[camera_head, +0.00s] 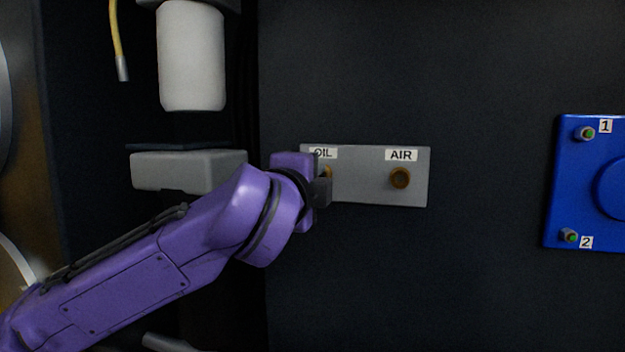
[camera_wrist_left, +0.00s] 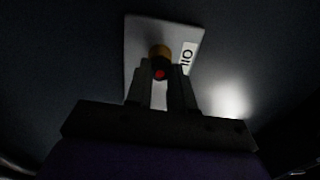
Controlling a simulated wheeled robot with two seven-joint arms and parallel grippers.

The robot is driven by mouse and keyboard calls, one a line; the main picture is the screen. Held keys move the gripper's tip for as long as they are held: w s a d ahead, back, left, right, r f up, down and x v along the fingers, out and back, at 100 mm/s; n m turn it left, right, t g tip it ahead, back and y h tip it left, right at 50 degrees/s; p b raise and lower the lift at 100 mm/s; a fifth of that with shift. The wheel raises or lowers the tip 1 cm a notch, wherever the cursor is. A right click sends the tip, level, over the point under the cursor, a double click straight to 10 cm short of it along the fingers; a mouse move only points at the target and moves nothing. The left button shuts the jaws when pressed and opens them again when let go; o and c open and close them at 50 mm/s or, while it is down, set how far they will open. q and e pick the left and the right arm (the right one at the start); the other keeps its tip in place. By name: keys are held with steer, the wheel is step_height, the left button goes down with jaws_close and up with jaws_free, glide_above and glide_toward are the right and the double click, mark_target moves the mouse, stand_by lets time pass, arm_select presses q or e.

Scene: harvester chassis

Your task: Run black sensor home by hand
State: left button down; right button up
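My left gripper (camera_wrist_left: 160,80) points at the grey panel's OIL port, a brass fitting (camera_wrist_left: 160,50). The black sensor (camera_wrist_left: 159,73) shows as a small dark piece with a red spot between the two fingers, in front of the brass. The fingers appear to press on its sides. How deep it sits in the port is hidden. In the head view my left gripper (camera_head: 322,187) covers most of the OIL port, and only a sliver of brass (camera_head: 329,172) shows. My right gripper is in neither view.
The grey panel (camera_head: 365,190) also has an open brass AIR port (camera_head: 400,178). A white cylindrical filter (camera_head: 191,55) and a grey block (camera_head: 188,171) are at left, with a hanging yellow cable (camera_head: 116,40). A blue plate (camera_head: 580,185) with sockets 1 and 2 is at right. The dark wall between is clear.

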arm_select(q)
steer(key=m+p, duration=0.2)
steer(key=m, duration=0.1)
steer(key=m+p, duration=0.2)
steer(key=m, duration=0.2)
steer(key=r+m+p, duration=0.1)
steer(key=m+p, duration=0.1)
steer(key=m, duration=0.1)
steer(key=shift+m, duration=0.3)
steer(key=c, duration=1.4)
jaws_free()
steer(key=m, duration=0.1)
steer(key=m+p, duration=0.1)
steer(key=shift+f+m, duration=0.25)
steer(key=shift+m, duration=0.05)
steer(key=o, duration=0.5)
steer(key=shift+f+b, duration=0.3)
steer(key=shift+w, duration=0.1)
steer(key=b+v, duration=0.2)
steer(key=v, duration=0.3)
